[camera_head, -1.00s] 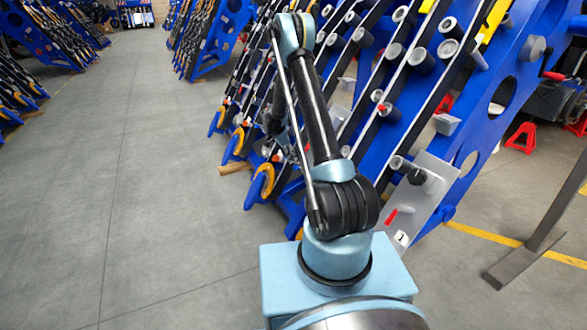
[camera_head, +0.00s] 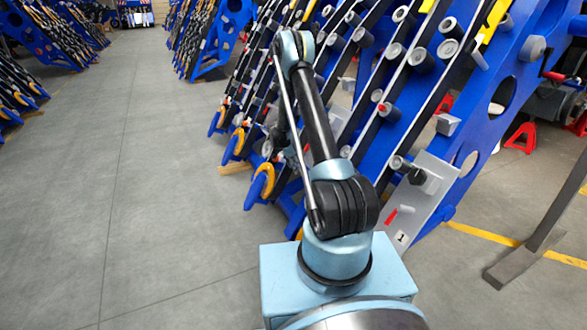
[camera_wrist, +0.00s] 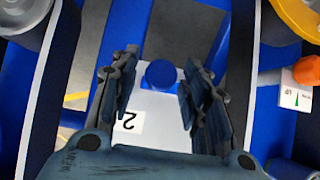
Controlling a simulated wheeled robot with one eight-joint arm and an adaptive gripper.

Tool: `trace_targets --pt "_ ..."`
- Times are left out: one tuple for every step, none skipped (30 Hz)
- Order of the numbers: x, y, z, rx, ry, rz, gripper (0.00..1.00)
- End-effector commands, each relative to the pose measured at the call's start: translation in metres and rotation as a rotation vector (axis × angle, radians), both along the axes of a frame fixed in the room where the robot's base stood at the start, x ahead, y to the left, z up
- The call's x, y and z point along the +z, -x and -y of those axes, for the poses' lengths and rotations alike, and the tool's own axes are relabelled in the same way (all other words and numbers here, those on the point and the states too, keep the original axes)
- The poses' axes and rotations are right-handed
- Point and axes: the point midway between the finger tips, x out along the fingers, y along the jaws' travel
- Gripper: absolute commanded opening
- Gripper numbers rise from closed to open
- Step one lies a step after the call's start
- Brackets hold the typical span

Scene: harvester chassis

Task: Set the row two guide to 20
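In the wrist view a pale plate (camera_wrist: 157,125) carries an upside-down label "2" (camera_wrist: 126,121) and a round blue knob (camera_wrist: 161,74). My gripper (camera_wrist: 163,72) is open, with one dark finger on each side of the knob in the picture. Gaps show between the fingers and the knob, and I cannot tell how far above it they are. No number scale for the guide is readable. In the head view my gripper is hidden behind my arm and the blue frames.
Blue frames with black rails and grey rollers (camera_head: 421,60) stand close around my arm. A plate labelled "1" (camera_head: 425,185) is near my base. At the wrist view's right are a yellow wheel (camera_wrist: 303,14) and an orange knob (camera_wrist: 307,70). Floor at left (camera_head: 150,180) is clear.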

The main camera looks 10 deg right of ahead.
Motion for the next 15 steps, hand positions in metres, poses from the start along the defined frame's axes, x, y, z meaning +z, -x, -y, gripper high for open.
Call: trace_targets --pt "0.0 0.0 0.0 0.0 0.0 0.0 0.24" --pt "0.0 0.0 0.0 0.0 0.0 0.0 0.17" --pt "0.0 0.0 0.0 0.0 0.0 0.0 0.08" --pt "0.0 0.0 0.0 0.0 0.0 0.0 0.01" --pt "0.0 0.0 0.0 0.0 0.0 0.0 0.0" --pt "0.0 0.0 0.0 0.0 0.0 0.0 0.0" --pt "0.0 0.0 0.0 0.0 0.0 -0.001 0.0" --pt "0.0 0.0 0.0 0.0 0.0 -0.001 0.0" --pt "0.0 -0.001 0.0 0.0 0.0 -0.001 0.0" --pt "0.0 -0.003 -0.001 0.0 0.0 -0.001 0.0" --pt "0.0 -0.005 -0.002 0.0 0.0 -0.001 0.0" --pt "0.0 -0.009 -0.003 0.0 0.0 -0.001 0.0" --pt "0.0 -0.013 -0.004 0.0 0.0 0.0 0.0" --pt "0.0 -0.016 -0.005 0.001 0.0 0.0 0.0" --pt "0.0 -0.019 -0.006 0.001 0.0 0.0 0.0"
